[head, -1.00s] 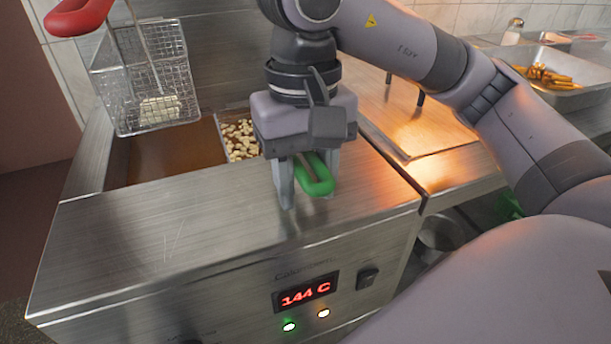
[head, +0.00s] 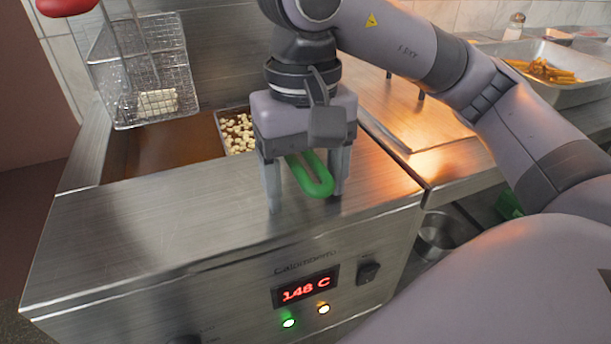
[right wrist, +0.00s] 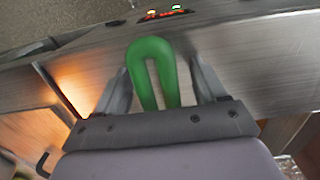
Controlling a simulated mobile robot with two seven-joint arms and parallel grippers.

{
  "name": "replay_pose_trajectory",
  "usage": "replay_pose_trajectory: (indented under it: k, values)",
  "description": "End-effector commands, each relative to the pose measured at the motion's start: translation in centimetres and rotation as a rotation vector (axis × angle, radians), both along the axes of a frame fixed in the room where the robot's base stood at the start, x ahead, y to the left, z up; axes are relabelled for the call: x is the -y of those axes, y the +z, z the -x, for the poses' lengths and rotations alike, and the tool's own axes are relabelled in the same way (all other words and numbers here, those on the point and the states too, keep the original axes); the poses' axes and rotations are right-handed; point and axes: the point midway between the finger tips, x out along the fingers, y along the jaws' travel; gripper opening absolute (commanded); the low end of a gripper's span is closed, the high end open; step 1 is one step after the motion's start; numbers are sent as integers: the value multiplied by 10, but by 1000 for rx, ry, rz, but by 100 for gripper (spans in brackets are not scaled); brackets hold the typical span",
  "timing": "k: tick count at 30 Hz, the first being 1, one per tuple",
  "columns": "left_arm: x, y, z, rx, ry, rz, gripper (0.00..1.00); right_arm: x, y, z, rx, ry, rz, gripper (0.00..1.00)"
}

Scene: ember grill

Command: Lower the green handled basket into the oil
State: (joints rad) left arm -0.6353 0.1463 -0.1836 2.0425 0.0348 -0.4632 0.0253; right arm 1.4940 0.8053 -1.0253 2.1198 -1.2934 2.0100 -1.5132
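The green handle (head: 318,182) reaches out over the fryer's front steel ledge. Its basket (head: 236,133), holding pale cut pieces, sits low in the right part of the fryer well, partly hidden behind my gripper. Brown oil (head: 165,150) shows to its left. My right gripper (head: 306,203) points down around the green handle. Its fingers are open, one on each side, with gaps to the handle, as the right wrist view also shows for the handle (right wrist: 152,70). My left gripper is not in view.
A second wire basket (head: 145,75) with a red handle (head: 66,6) hangs above the oil at left. The fryer display (head: 306,289) reads 148 C. A steel counter (head: 415,135) and a tray of fries (head: 560,90) are at right.

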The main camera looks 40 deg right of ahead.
Motion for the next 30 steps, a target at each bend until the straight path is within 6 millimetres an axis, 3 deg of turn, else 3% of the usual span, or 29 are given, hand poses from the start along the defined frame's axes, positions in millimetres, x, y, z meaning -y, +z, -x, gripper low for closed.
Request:
replay_pose_trajectory:
  k: [8, 21, 30]
  values:
    - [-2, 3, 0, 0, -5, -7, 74, 0, 8, 0, -2, 0, 0, 71]
    - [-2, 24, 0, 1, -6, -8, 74, 1, 66, -3, 1, 0, 0, 71]
    - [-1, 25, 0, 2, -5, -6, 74, 1, 71, -3, -1, 0, 0, 71]
